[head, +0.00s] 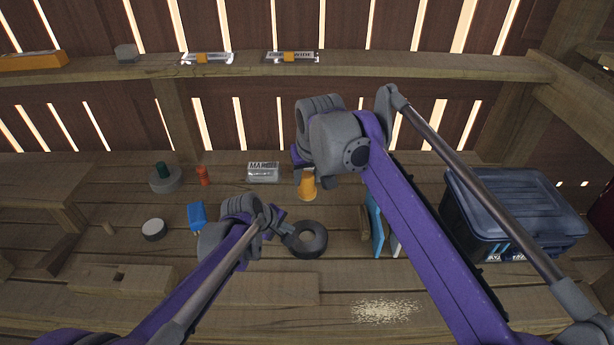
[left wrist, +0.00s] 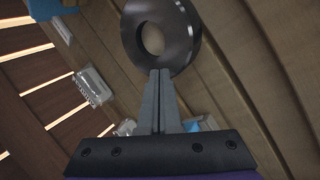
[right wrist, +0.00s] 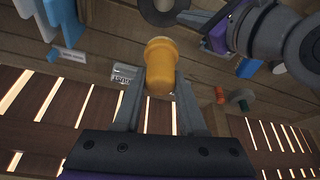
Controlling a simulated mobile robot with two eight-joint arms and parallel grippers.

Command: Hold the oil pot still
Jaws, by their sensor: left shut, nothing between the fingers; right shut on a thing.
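A yellow-orange pot with a rounded end, the likeliest oil pot, shows in the head view (head: 307,187) and in the right wrist view (right wrist: 160,58). My right gripper (right wrist: 161,82) is shut on it, one finger on each side. In the head view it looks upright, at or just above the bench; contact below is unclear. My left gripper (left wrist: 159,74) is shut and empty, its fingertips at the edge of a dark ring (left wrist: 160,38). That ring lies on the bench left of the right arm (head: 307,238). I cannot tell whether the fingertips touch it.
A blue block (head: 197,217), a grey round piece with a green top (head: 165,179), a small orange-red piece (head: 203,176) and a clear labelled box (head: 263,173) stand left. Blue boards (head: 375,228) and a dark lidded bin (head: 515,210) stand right. Pale grains (head: 384,311) lie in front.

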